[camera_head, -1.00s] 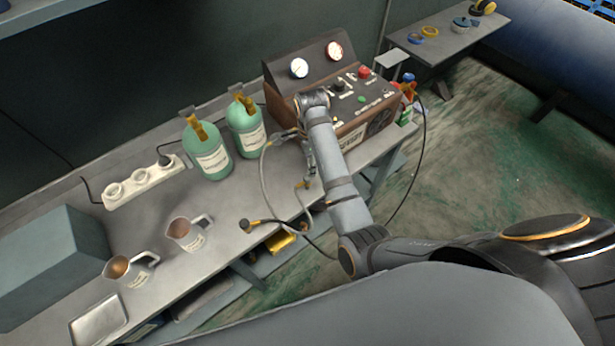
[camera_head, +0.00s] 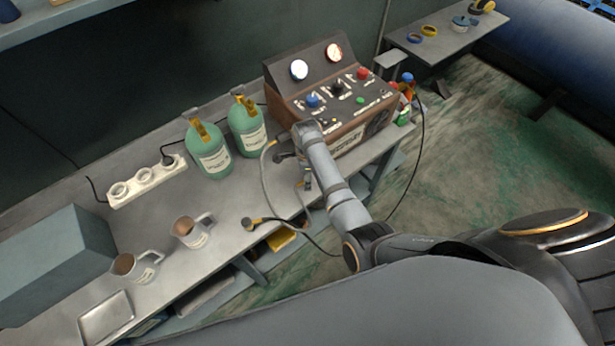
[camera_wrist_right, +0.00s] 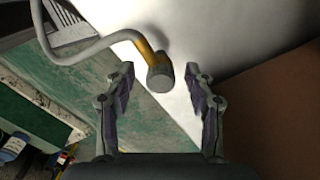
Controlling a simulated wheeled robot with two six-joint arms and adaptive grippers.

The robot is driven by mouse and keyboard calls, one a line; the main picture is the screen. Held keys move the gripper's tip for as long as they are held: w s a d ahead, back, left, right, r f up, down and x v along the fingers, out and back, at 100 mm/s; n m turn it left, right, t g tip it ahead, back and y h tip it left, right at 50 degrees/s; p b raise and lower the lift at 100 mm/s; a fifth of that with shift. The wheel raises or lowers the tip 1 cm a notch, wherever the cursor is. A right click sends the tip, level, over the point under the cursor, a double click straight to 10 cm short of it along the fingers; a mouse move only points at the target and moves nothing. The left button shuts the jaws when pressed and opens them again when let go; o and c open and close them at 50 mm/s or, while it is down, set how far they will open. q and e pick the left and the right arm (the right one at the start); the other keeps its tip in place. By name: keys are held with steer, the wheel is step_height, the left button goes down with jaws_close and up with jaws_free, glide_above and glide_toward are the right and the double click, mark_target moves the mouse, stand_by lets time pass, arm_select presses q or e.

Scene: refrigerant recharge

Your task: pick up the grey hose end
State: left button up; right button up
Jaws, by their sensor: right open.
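In the right wrist view, the grey hose end (camera_wrist_right: 160,77) is a dark grey cap behind a brass sleeve, on a pale grey hose (camera_wrist_right: 88,50). It lies at the table edge, between and slightly beyond the tips of my right gripper (camera_wrist_right: 162,90). The jaws are open, one finger on each side, with gaps to the cap. In the head view, the grey hose (camera_head: 265,178) loops beside the machine; my right arm hides its end and most of the gripper. My left gripper is not in view.
The gauge machine (camera_head: 345,105) stands close behind my right arm. Two green bottles (camera_head: 212,160) (camera_head: 247,130) stand to its left. A black hose end (camera_head: 250,224) lies at the table's front edge. Two mugs (camera_head: 190,233) (camera_head: 137,268) and a power strip (camera_head: 145,182) are further left.

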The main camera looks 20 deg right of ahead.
steer(key=shift+f, duration=0.4)
jaws_close()
